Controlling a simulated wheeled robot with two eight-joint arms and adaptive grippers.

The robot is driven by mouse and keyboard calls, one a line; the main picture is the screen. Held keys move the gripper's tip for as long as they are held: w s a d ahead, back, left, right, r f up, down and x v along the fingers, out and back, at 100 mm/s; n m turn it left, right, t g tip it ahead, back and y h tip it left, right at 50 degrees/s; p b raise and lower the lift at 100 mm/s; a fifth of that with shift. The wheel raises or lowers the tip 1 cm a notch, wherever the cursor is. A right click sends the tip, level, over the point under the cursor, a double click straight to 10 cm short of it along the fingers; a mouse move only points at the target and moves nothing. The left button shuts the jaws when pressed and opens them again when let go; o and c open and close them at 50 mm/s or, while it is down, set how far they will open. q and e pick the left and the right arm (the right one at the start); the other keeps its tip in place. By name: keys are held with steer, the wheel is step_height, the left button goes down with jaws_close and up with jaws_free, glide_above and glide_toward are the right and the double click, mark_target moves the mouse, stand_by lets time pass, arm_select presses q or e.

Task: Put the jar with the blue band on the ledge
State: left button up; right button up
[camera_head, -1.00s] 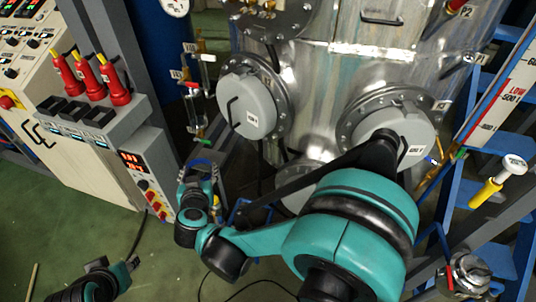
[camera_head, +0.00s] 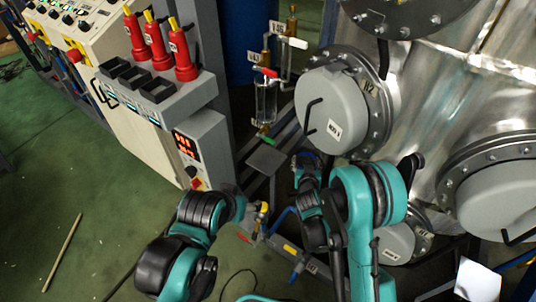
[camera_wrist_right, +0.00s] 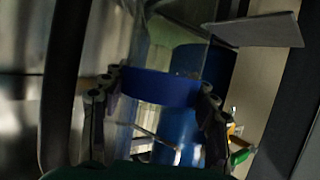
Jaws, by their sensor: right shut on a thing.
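The jar with the blue band is clear glass; its blue band (camera_wrist_right: 160,87) crosses the middle of the right wrist view. My right gripper (camera_wrist_right: 158,95) is shut on the jar, with a finger on each side at the band. In the head view my right gripper (camera_head: 308,164) is small and partly hidden by my own wrist; a bit of blue shows at its tip. The ledge (camera_head: 267,158), a small grey plate, is just left of it. In the wrist view the ledge (camera_wrist_right: 258,30) is at upper right, apart from the gripper. My left arm reaches in at lower left; its fingers are not clear.
The steel vessel with a round grey cover (camera_head: 335,108) stands close right of the gripper. A glass sight tube (camera_head: 265,102) with a red-handled valve rises behind the ledge. A control cabinet (camera_head: 200,120) stands left. Pipes and a yellow valve are below the ledge.

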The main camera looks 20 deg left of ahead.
steer(key=w+a, duration=0.2)
steer(key=a, duration=0.3)
steer(key=w+a, duration=0.2)
steer(key=a, duration=0.4)
steer(key=w+a+f, duration=0.1)
steer(key=w+a, duration=0.1)
steer(key=a, duration=0.4)
steer(key=shift+r, duration=0.15)
steer(key=o, duration=1.7)
steer(key=shift+c, duration=0.2)
